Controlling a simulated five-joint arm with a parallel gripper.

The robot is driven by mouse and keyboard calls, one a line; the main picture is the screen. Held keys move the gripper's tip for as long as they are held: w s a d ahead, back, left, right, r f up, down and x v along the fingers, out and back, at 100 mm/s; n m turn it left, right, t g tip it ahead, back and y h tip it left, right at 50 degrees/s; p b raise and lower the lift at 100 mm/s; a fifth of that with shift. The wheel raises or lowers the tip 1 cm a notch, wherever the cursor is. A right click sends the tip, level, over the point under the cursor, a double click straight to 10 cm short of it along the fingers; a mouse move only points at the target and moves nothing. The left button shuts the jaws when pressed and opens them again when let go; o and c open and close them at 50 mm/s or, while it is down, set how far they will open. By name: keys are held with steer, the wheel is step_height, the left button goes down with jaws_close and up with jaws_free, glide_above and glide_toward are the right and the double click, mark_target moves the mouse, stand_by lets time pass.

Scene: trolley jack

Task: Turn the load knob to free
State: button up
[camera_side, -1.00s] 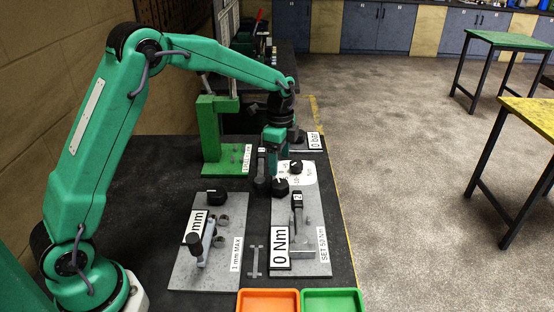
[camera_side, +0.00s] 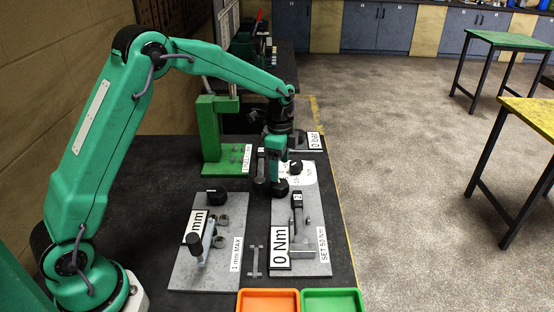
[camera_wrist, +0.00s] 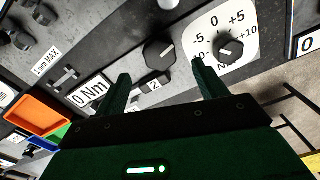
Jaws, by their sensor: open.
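My gripper (camera_side: 269,180) is open and empty, pointing down. In the wrist view its two green fingers (camera_wrist: 160,68) stand apart on either side of a black knob (camera_wrist: 158,53). This knob (camera_side: 280,188) sits at the top of the grey plate with the "0 Nm" sign (camera_side: 281,248). The fingertips look near it, but I cannot tell whether they touch it. A second black knob (camera_wrist: 229,49) with a white pointer sits on a white dial marked -10 to +10. I cannot read a load or free label.
A lever (camera_side: 297,212) labelled 2 stands on the same plate. A green stand (camera_side: 211,150) is behind. Orange (camera_side: 268,292) and green (camera_side: 334,291) trays are in front.

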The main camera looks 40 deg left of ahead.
mark_target(280, 183)
steer(key=shift+f, duration=2.9)
steer(key=c, duration=1)
